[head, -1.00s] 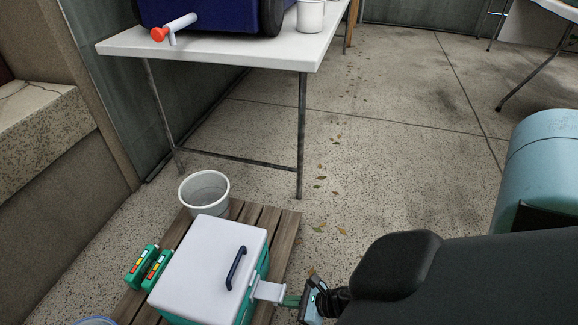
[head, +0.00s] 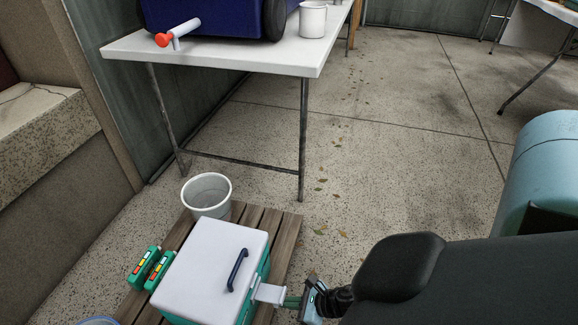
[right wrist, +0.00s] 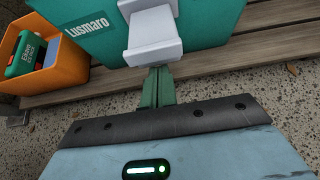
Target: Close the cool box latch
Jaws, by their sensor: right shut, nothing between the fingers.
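The cool box (head: 208,265) has a white lid, a dark blue handle (head: 237,270) and a teal body; its lid looks down flat. Its pale grey latch (head: 269,294) sticks outward from the right side in the head view. The latch (right wrist: 152,35) also shows large in the right wrist view, in front of the teal wall. My right gripper (head: 291,301) is shut and empty. Its green fingertips (right wrist: 158,74) are together right at the latch's outer edge; I cannot tell whether they touch it. My left gripper is out of view.
The box stands on a slatted wooden pallet (head: 279,238). A white bucket (head: 207,211) is behind it and green packs (head: 152,268) lie to its left. An orange bin (right wrist: 62,70) shows in the wrist view.

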